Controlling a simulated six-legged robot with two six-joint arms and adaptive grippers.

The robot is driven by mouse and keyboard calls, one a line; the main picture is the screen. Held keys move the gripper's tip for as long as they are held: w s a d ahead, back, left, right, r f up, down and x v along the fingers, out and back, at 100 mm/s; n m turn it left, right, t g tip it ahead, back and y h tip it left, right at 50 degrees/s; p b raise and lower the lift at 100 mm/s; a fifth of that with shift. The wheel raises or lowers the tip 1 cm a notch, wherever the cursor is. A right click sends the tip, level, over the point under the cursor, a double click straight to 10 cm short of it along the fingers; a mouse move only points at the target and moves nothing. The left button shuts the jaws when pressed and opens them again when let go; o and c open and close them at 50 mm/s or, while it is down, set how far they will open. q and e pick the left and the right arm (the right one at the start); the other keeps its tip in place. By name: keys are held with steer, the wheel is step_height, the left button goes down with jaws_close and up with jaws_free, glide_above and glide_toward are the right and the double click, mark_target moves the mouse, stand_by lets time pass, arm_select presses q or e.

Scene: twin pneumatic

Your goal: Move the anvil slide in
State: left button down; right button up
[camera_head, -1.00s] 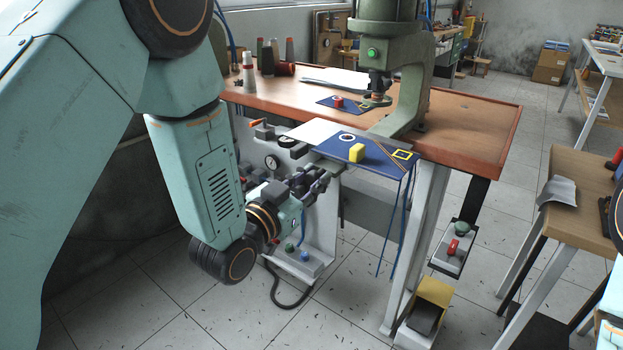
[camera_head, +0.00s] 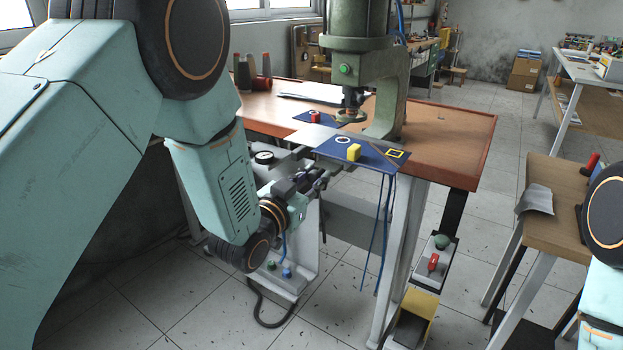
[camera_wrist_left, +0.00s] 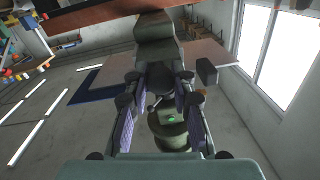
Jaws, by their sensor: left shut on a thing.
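The anvil slide (camera_head: 312,136) is a flat pale plate with a blue part at its right, jutting from the bench front below the press. My left gripper (camera_head: 322,175) is at its front edge, shut on it. The grip itself is small and partly hidden in the head view. In the left wrist view, the fingers (camera_wrist_left: 158,90) stand on either side of a dark piece. The green press (camera_head: 345,60) rises behind the slide, its ram (camera_head: 351,98) above the bench. My right gripper is out of view.
A yellow block (camera_head: 353,153) and a white ring (camera_head: 343,139) sit on the blue part. A red block (camera_head: 315,117) lies on a blue mat on the bench (camera_head: 450,130). Dark spools (camera_head: 244,74) stand at the left. A control box (camera_head: 432,262) hangs at the right; a pedal (camera_head: 412,322) is below.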

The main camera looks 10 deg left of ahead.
arm_select(q)
steer(key=shift+s+f, duration=0.1)
steer(key=shift+f, duration=0.1)
steer(key=c, duration=1.1)
jaws_free()
steer(key=shift+r, duration=0.1)
steer(key=v, duration=1.2)
